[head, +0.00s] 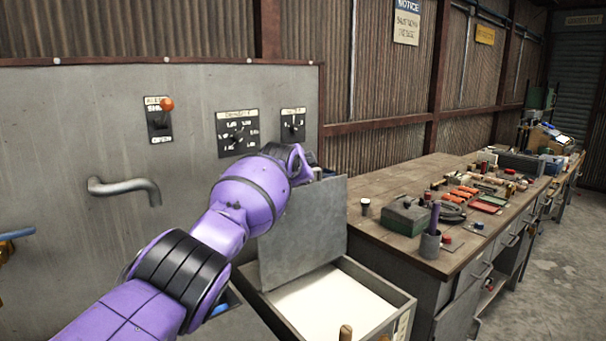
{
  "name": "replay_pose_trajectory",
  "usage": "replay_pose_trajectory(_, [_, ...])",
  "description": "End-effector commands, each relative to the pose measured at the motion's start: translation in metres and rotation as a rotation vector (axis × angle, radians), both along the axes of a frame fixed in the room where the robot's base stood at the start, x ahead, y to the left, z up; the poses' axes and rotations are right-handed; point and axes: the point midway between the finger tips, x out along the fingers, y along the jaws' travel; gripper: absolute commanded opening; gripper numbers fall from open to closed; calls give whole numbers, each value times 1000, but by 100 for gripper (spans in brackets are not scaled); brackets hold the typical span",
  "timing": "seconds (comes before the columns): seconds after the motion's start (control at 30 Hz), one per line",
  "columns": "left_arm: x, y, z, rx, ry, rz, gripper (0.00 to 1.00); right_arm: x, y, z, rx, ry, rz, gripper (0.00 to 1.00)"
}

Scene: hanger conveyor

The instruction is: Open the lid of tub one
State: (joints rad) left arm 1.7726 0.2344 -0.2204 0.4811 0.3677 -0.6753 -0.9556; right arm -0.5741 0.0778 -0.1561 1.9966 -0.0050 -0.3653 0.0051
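A grey metal tub (385,287) stands open below the panel, with a flat white surface inside. Its grey lid (305,232) stands nearly upright at the tub's left side. I cannot read a number on the tub. My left arm, purple with black bands, reaches across from the lower left to the lid's upper edge. My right gripper is out of view.
A control panel (75,120) with a red-knobbed lever (166,104), dials (238,133) and a bent spout (125,187) stands behind my arm. A workbench (385,215) cluttered with tools stands right of the tub. Bare floor (545,260) lies farther right.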

Motion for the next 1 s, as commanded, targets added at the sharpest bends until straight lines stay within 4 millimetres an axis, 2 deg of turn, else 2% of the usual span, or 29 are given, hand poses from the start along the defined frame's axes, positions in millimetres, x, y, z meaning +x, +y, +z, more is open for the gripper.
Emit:
replay_pose_trajectory(0.13, [0, 0, 0, -1, 0, 0, 28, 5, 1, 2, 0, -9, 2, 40])
replay_pose_trajectory(0.47, [-7, 3, 4, -1, -1, 0, 28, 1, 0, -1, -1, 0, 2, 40])
replay_pose_trajectory(0.77, [-33, 10, 16, -1, -3, -1, 28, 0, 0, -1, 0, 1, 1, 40])
replay_pose_trajectory(1.0, [-64, 18, 30, -1, -2, 0, 28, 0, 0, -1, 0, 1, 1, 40])
